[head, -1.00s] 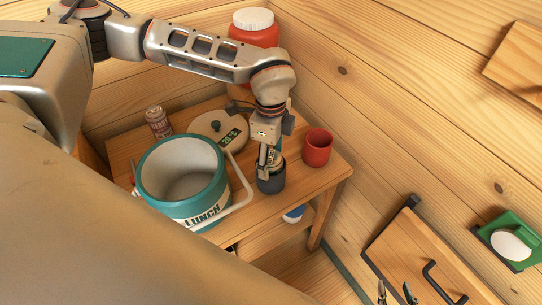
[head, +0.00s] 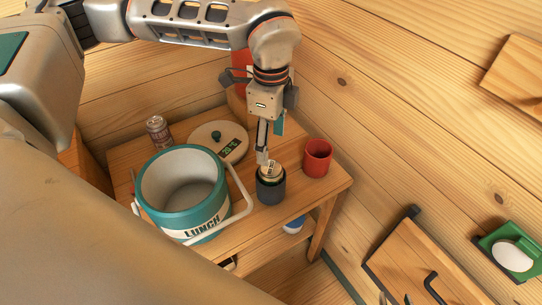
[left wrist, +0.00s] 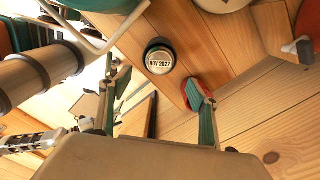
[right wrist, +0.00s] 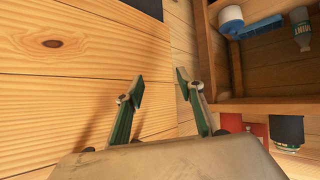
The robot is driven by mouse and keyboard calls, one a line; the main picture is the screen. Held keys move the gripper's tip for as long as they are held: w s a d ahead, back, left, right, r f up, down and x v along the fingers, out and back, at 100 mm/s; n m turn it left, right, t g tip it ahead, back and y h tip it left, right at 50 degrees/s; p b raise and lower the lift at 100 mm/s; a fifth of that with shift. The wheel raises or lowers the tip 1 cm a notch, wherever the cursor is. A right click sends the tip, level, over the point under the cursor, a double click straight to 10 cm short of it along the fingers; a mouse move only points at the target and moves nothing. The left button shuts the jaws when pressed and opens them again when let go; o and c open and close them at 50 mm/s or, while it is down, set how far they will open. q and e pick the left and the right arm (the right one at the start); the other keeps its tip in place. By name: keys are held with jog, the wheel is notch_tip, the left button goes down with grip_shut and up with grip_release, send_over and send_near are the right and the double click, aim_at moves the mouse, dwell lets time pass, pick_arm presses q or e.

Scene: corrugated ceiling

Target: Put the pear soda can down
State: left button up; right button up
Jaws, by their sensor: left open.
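A can with a pale gold end (head: 270,171) stands in a dark grey sleeve or cup (head: 270,190) on the wooden table; its flavour label is hidden. In the left wrist view the can's end (left wrist: 160,60) faces me and reads "NOV 2027". My left gripper (head: 263,155) is directly above it, pointing down; its open fingers also show in the left wrist view (left wrist: 153,76), with nothing between them. My right gripper (right wrist: 160,80) is open and empty, away from the table.
A red cup (head: 318,157) is close on the right, near the table's edge (head: 335,187). Wooden walls stand behind and right.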

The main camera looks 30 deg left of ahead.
pick_arm(q)
jog(key=shift+r, duration=1.5)
